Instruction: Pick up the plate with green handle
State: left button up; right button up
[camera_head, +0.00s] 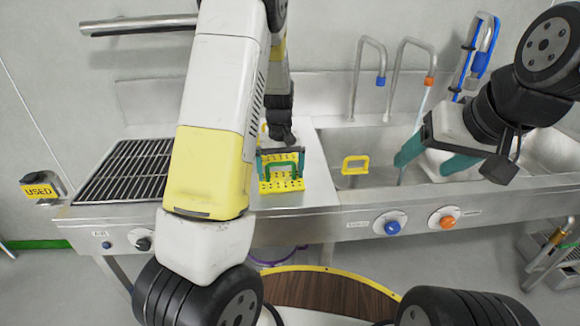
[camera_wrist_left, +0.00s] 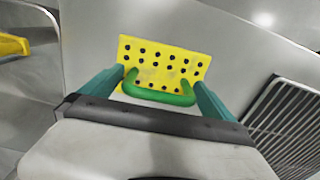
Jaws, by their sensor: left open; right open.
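The plate with green handle (camera_head: 279,186) is a yellow plate with black holes, lying on the steel counter left of the sink. It also shows in the left wrist view (camera_wrist_left: 172,53), with its green handle (camera_wrist_left: 160,98) towards me. My left gripper (camera_head: 280,163) is open above the plate. In the left wrist view its teal fingers (camera_wrist_left: 162,84) stand on either side of the green handle, with no clear grip on it. My right gripper (camera_head: 432,158) is open and empty over the sink. My left arm hides part of the counter.
A yellow handle (camera_head: 355,164) shows at the sink basin (camera_head: 385,150). A dark drain grate (camera_head: 125,172) lies left on the counter. Taps (camera_head: 368,65) rise behind the sink. Blue (camera_head: 391,228) and orange (camera_head: 447,220) knobs are on the front panel. Bare counter surrounds the plate.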

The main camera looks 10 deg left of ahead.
pick_arm(q)
jog(key=c, duration=1.7)
